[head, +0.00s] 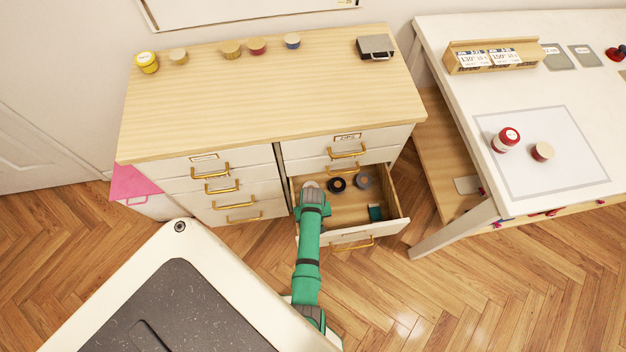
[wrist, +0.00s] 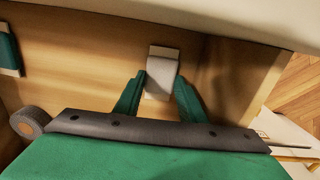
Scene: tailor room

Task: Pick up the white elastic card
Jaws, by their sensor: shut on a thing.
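The white elastic card (wrist: 162,72) is a small pale card wrapped with a whitish band. In the wrist view it is between the two green fingers of my gripper (wrist: 161,84), which are shut on it. In the head view my gripper (head: 311,190) reaches into the left part of the open drawer (head: 345,206), and the arm hides most of the card. Whether the card still touches the drawer floor I cannot tell.
The drawer also holds a black roll (head: 337,184), a grey roll (head: 362,181) and a teal card (head: 375,212). The drawer walls stand close around my gripper. The cabinet top (head: 250,95) is above, and a white table (head: 455,110) stands to the right.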

